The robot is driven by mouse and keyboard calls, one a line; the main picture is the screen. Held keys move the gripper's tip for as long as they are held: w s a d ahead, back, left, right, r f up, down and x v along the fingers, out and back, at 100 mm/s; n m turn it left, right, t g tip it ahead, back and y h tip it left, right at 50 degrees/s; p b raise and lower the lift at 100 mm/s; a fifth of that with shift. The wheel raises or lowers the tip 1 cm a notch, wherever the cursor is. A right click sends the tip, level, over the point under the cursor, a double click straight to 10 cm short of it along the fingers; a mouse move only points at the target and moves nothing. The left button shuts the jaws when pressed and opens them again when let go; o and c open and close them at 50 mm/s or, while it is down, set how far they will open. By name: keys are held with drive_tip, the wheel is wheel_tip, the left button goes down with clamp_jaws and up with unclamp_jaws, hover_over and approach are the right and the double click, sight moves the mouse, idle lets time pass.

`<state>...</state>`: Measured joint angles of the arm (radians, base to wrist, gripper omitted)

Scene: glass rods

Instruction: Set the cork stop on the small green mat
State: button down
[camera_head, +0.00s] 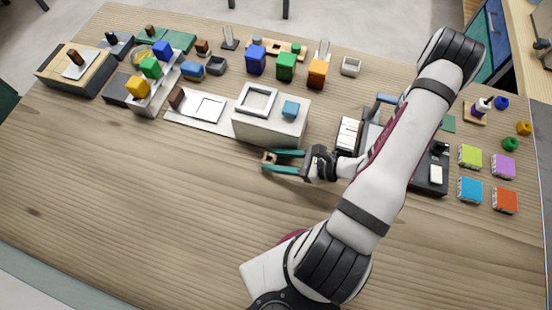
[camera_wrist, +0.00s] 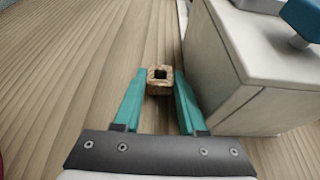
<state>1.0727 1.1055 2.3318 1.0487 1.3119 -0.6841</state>
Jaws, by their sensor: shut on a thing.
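The cork stop (camera_head: 268,157) is a small brown block with a square dark hole. In the wrist view the cork stop (camera_wrist: 159,76) sits between the teal fingertips. My gripper (camera_head: 271,161) is shut on it, in front of the white cabinet-like block. I cannot tell whether the cork touches the table. A small green mat (camera_head: 449,123) shows at the right, just beyond my forearm, which may cover part of it.
The white block (camera_head: 268,127) stands close to the right of my fingers in the wrist view, with a blue-topped piece (camera_wrist: 302,20) on it. Coloured blocks (camera_head: 286,66) line the back. Several coloured tiles (camera_head: 470,156) lie at the right. The front left table is clear.

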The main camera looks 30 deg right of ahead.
drive_tip(key=shift+f, duration=0.5)
drive_tip(key=c, duration=0.8)
unclamp_jaws()
drive_tip(key=shift+o, duration=0.2)
